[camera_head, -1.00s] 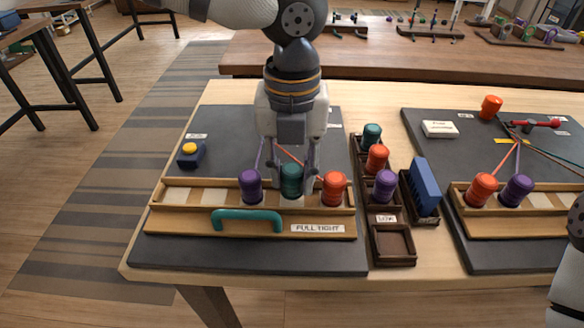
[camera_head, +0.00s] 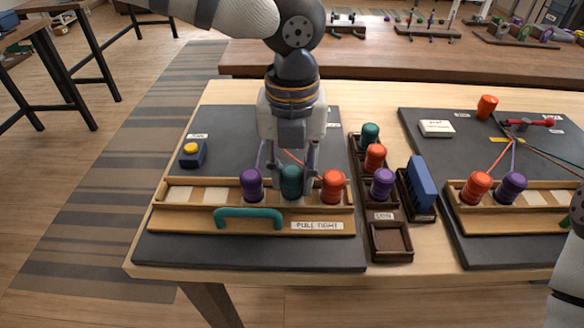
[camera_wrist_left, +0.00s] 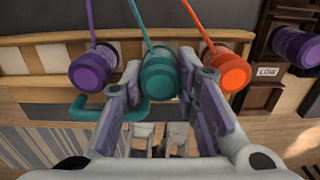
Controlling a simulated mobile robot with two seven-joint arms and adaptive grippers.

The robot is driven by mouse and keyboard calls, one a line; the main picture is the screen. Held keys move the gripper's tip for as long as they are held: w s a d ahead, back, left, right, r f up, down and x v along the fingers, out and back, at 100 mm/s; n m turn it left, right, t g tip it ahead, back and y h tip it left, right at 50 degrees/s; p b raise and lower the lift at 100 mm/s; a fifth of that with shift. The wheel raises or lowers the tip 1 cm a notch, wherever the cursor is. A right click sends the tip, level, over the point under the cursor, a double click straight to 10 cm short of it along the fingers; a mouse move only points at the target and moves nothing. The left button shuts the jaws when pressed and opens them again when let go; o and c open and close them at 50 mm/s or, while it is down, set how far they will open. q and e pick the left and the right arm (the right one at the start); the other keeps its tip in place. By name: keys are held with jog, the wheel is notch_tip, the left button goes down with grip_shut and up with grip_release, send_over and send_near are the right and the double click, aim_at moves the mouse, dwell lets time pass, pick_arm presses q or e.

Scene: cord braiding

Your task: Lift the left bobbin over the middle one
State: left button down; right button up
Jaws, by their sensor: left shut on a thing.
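Three bobbins stand in a row in the wooden rack (camera_head: 170,220): purple (camera_head: 251,184) on the left, teal (camera_head: 291,181) in the middle, orange (camera_head: 333,186) on the right. Cords run from their tops, away to the back. My left gripper (camera_head: 294,187) points down and is shut on the teal bobbin. In the left wrist view the teal bobbin (camera_wrist_left: 159,80) sits between its fingers, with the purple bobbin (camera_wrist_left: 92,68) and orange bobbin (camera_wrist_left: 226,68) just outside them. My right gripper is out of view.
A teal handle (camera_head: 248,214) is on the rack's front. A dark holder with spare bobbins (camera_head: 382,183) and a blue comb-like block (camera_head: 421,184) stand to the right. A second rack (camera_head: 463,206) lies beyond them. A yellow-topped button (camera_head: 192,150) is at the left.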

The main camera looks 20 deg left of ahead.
pick_arm(q)
jog(key=shift+f, duration=0.5)
jog(key=c, duration=1.2)
grip_release()
jog(key=shift+o, duration=0.2)
